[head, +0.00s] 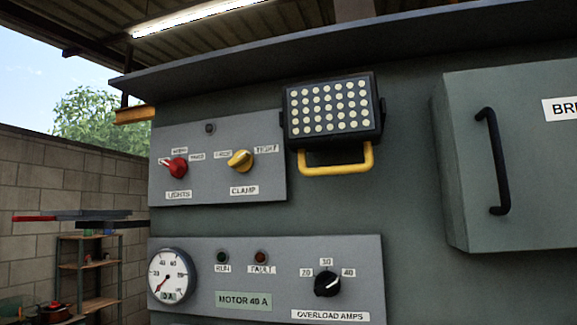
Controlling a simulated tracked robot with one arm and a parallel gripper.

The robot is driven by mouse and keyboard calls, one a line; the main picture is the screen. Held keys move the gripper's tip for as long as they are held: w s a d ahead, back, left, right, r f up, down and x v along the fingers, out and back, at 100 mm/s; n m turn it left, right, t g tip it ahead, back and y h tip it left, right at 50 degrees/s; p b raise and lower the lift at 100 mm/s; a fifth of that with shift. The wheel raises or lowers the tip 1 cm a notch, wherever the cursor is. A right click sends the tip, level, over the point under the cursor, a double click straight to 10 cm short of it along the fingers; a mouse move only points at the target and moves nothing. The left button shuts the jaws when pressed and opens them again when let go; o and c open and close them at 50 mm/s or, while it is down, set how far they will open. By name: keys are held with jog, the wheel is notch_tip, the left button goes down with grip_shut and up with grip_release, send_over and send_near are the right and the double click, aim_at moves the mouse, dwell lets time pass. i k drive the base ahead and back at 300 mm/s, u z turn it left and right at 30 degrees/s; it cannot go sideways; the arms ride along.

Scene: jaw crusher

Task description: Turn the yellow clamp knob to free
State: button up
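The yellow clamp knob (240,160) sits on the upper grey panel (218,128), above a plate reading CLAMP (244,191). Its bar is tilted, running from lower left to upper right, toward the right label (265,149), which seems to read TIGHT. The left label (223,154) is too blurred to read surely. I cannot tell for certain which end of the bar is the pointer. My gripper is not in this view, and nothing touches the knob.
A red LIGHTS knob (174,167) is close left of the yellow knob. A lamp (332,108) with a yellow handle (336,168) juts out close right. Below is a panel with a gauge (171,276) and a black knob (327,283). A box with a black handle (493,160) protrudes at right.

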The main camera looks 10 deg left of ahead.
aim_at(243, 160)
jog(key=u, duration=0.3)
jog(key=i, duration=0.95)
jog(key=u, duration=0.7)
